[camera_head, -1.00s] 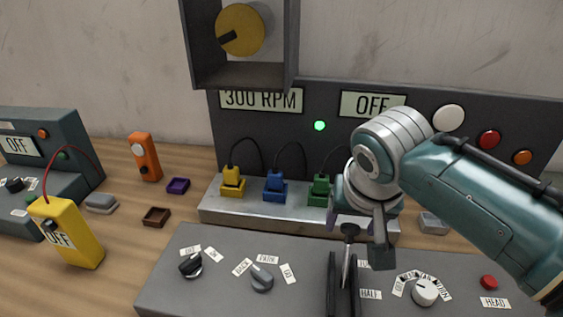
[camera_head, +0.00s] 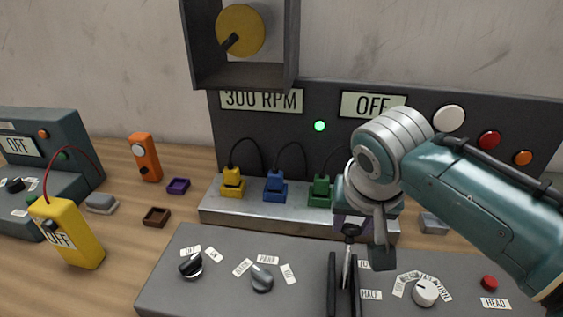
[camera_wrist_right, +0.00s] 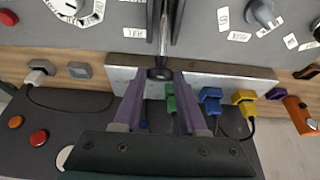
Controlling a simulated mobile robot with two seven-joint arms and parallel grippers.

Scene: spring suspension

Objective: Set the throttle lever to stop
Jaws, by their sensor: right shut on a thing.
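The throttle lever (camera_head: 348,262) stands up from a black slotted mount on the grey front console, with a dark knob on top. A "HALF" label (camera_head: 370,295) sits beside its slot; another label farther back is partly covered. My right gripper (camera_wrist_right: 162,76) is at the top of the lever, its purple fingers shut on the knob. The wrist view shows the knob (camera_wrist_right: 161,73) between the fingertips. A "300 RPM" display (camera_head: 261,100) and an "OFF" display (camera_head: 373,103) are on the back panel. My left gripper is not in view.
Yellow, blue and green plugs (camera_head: 320,190) stand on a metal ledge behind the lever. Rotary knobs (camera_head: 262,279) and a red button (camera_head: 489,283) flank it on the console. A grey box with a yellow dial (camera_head: 241,28) hangs above. A yellow handset (camera_head: 66,232) stands left.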

